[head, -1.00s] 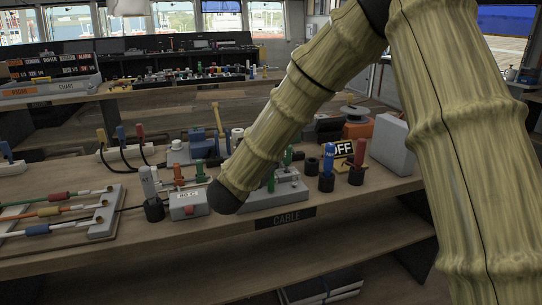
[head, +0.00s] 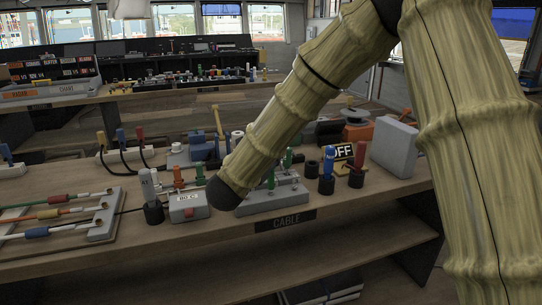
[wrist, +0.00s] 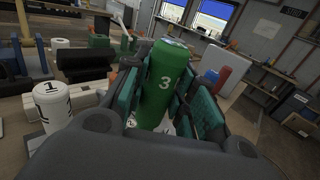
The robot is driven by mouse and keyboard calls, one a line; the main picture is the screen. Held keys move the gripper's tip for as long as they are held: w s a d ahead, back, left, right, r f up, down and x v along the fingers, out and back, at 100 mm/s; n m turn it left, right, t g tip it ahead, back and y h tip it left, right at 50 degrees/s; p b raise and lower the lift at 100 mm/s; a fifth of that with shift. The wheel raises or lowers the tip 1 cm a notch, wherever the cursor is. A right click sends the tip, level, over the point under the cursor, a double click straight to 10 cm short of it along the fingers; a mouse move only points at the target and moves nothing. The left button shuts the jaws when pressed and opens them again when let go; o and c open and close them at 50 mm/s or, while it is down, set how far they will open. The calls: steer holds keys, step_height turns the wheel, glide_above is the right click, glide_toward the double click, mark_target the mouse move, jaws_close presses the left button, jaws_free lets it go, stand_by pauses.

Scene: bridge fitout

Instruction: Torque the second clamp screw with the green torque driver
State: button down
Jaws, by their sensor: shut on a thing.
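The green torque driver (wrist: 165,85), marked 3, stands close to upright between the teal-padded fingers of my gripper (wrist: 160,105) in the wrist view. The gripper is shut on it. The driver's tip is hidden, and a white surface with dark marks (wrist: 136,123) shows below it. In the head view my arm hides the gripper. Two green handles (head: 287,158) (head: 271,179) show just right of the arm, by a grey block (head: 275,199) above the CABLE label; I cannot tell which is the held driver. The second clamp screw cannot be made out.
A white cylinder (wrist: 52,105) marked 1 stands left of the gripper in the wrist view. On the bench in the head view, blue (head: 328,160) and red (head: 358,160) handles stand right of the block, before an OFF sign (head: 344,151). A small grey box (head: 187,206) sits left.

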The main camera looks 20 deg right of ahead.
steer(key=shift+r+p, duration=0.3)
steer(key=shift+r, duration=1.9)
